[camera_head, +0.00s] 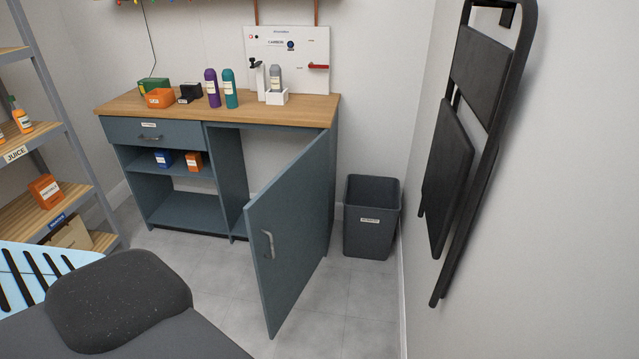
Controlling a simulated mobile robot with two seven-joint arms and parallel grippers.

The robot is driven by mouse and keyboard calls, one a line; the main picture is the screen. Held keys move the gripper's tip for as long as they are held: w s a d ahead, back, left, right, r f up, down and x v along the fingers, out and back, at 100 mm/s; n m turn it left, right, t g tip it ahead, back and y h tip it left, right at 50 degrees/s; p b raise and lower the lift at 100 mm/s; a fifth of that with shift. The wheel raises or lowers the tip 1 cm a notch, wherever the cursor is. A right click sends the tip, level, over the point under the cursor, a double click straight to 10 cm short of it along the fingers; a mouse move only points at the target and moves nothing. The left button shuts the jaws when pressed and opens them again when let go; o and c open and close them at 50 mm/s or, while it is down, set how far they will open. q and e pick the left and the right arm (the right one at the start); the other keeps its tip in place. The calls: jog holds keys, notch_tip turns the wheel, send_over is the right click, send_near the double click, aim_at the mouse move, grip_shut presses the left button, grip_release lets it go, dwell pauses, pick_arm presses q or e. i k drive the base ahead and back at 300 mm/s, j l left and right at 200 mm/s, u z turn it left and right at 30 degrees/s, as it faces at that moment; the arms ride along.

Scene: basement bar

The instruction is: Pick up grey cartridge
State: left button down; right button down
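A grey cartridge (275,76) stands upright at the right part of the wooden counter (314,111). Its lower end sits in a small white holder (277,98), which hides its base. A white bottle or dispenser with a black top (260,80) stands just left of it. Neither of my grippers shows in the head view.
Purple (211,89) and teal (230,90) bottles and small boxes (160,98) stand further left on the counter. The cabinet door (290,235) hangs open into the room. A grey bin (371,222) stands right of the cabinet. A folded black chair (470,130) hangs on the right wall.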

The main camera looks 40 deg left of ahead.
aim_at(274, 71)
jog(key=u, duration=1.25)
